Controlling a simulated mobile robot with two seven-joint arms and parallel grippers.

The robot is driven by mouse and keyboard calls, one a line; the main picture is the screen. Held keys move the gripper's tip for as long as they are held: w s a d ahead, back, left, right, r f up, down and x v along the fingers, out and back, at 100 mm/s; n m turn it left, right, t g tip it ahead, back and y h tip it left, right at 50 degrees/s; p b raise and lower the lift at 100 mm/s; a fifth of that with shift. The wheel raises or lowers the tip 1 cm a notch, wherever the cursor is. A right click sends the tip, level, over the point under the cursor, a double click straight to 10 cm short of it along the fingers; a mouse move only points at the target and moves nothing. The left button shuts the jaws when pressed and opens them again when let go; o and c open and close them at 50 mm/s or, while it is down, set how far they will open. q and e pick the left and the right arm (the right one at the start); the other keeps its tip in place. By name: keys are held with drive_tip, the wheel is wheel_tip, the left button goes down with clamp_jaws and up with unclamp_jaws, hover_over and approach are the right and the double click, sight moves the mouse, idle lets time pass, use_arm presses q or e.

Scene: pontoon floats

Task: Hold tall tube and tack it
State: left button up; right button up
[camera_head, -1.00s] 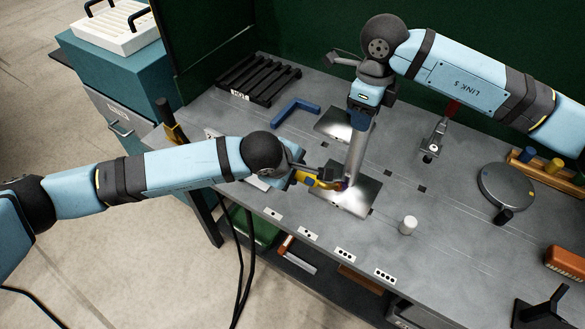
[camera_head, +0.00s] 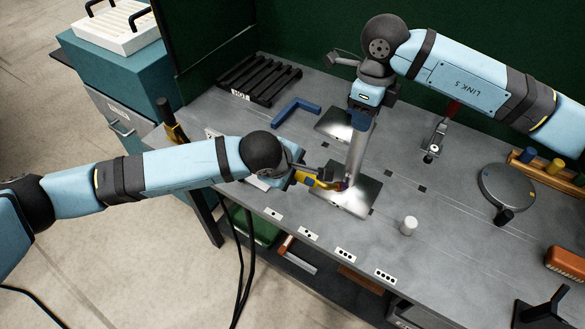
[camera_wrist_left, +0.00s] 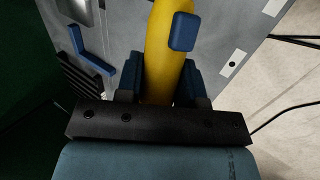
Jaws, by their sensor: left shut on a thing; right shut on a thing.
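A tall grey tube (camera_head: 357,150) stands about upright on a shiny metal plate (camera_head: 362,196) near the front of the bench. My right gripper (camera_head: 366,108) is shut on the tube's top end. My left gripper (camera_head: 302,177) is shut on a yellow tool (camera_head: 322,182), a torch by its look, whose tip is at the foot of the tube. A small reddish glow shows there; whether the tip touches the tube I cannot tell. In the left wrist view the yellow tool (camera_wrist_left: 168,50) with its blue trigger sits between the fingers; its tip is out of view.
A second metal plate (camera_head: 336,125) lies behind the tube. A blue angle piece (camera_head: 296,110) and a black rack (camera_head: 258,79) are at the back left. A white cylinder (camera_head: 408,225), a toggle clamp (camera_head: 436,140) and a round grey disc (camera_head: 506,187) stand to the right.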

use_arm(q)
drive_tip(key=v, duration=0.3)
drive_tip(key=s+v, duration=0.1)
drive_tip(key=v, duration=0.1)
drive_tip(key=shift+s+a, duration=0.1)
drive_tip(key=shift+a, duration=0.15)
idle(0.7)
use_arm(e)
drive_tip(key=o, duration=1)
drive_tip(key=shift+r, duration=0.1)
wheel_tip(320, 180, up, 12)
drive_tip(key=shift+f, duration=0.1)
